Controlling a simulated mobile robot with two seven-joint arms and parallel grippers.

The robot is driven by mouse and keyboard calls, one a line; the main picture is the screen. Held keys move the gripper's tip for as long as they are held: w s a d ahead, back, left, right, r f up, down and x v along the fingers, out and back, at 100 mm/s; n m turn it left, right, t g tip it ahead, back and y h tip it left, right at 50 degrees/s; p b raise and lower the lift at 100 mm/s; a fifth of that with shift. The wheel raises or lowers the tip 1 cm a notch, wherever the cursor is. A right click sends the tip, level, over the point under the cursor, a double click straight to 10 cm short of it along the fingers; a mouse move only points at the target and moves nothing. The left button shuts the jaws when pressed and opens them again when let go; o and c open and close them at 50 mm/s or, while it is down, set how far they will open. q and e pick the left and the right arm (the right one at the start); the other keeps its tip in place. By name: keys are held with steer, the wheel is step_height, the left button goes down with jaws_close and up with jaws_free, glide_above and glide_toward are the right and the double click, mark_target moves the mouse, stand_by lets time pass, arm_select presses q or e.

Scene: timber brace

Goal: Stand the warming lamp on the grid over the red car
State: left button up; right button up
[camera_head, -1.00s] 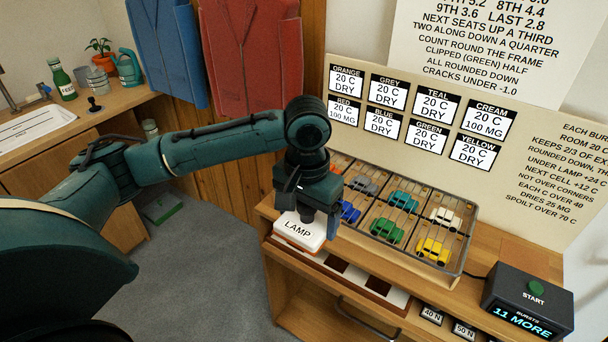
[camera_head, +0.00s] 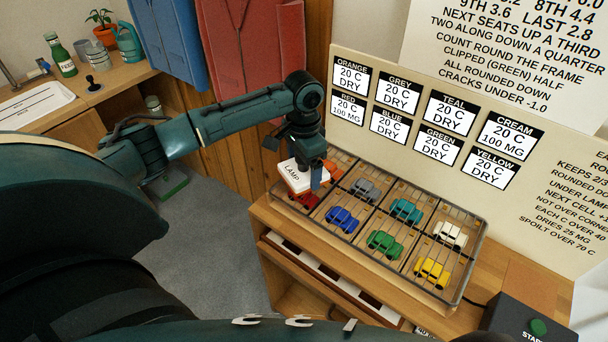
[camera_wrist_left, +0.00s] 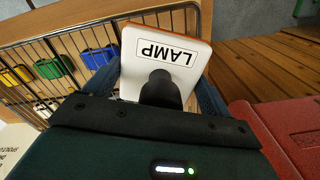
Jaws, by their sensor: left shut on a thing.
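The warming lamp (camera_head: 296,178) is a white block with an orange-red edge, labelled LAMP; it also shows in the left wrist view (camera_wrist_left: 145,85). My left gripper (camera_head: 308,163) is shut on it, with a finger on either side in the wrist view. The lamp is over the left end of the wire grid (camera_head: 473,262). The red car (camera_head: 308,200) shows partly below the lamp, which hides the rest. I cannot tell whether the lamp touches the grid. My right gripper is not in view.
The grid's other cells hold or cover several cars, including orange (camera_head: 332,170), grey (camera_head: 366,189), blue (camera_head: 342,219), teal, green, white and yellow ones. A sign board (camera_head: 425,120) stands behind. A dark START box (camera_head: 530,325) is at the lower right.

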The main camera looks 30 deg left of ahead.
mark_target(303, 176)
arm_select(q)
step_height(303, 176, down, 3)
steer(key=shift+f, duration=0.2)
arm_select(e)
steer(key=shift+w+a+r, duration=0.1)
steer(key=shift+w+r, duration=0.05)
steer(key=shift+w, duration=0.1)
arm_select(q)
steer(key=shift+f, duration=0.1)
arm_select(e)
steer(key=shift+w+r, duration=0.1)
arm_select(q)
steer(key=o, duration=1)
steer(key=shift+f, duration=0.1)
steer(key=shift+o, duration=0.2)
step_height(303, 176, up, 12)
steer(key=shift+r, duration=0.2)
